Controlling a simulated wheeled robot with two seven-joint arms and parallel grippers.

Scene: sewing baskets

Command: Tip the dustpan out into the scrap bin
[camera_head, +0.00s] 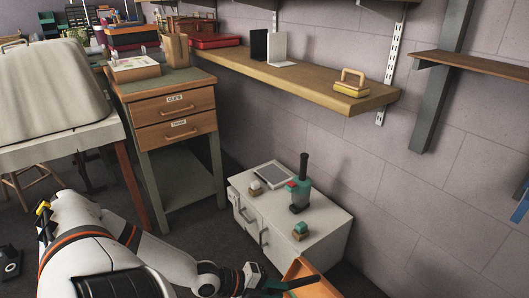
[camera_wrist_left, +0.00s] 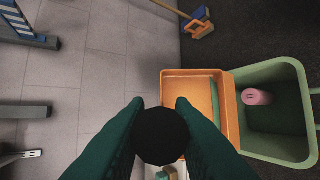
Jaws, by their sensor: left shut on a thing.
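My left gripper (camera_head: 283,284) is at the bottom edge of the head view, beside an orange dustpan (camera_head: 312,276) that is cut off by the frame. In the left wrist view, its dark green fingers (camera_wrist_left: 160,108) are shut around a round black end, seemingly the dustpan's handle. The orange dustpan (camera_wrist_left: 197,95) lies beyond the fingers, its right side against or over the rim of a green scrap bin (camera_wrist_left: 298,85). A pink roll-shaped thing (camera_wrist_left: 257,97) shows inside the bin. A green strip shows within the pan; I cannot tell what it is. My right gripper is out of view.
A white cabinet (camera_head: 328,238) with a teal-topped device (camera_head: 299,190) and small items stands ahead of the gripper. A drawer unit (camera_head: 176,118) is to its left. A broom (camera_wrist_left: 198,24) lies at the top of the left wrist view. Dark floor lies around the bin.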

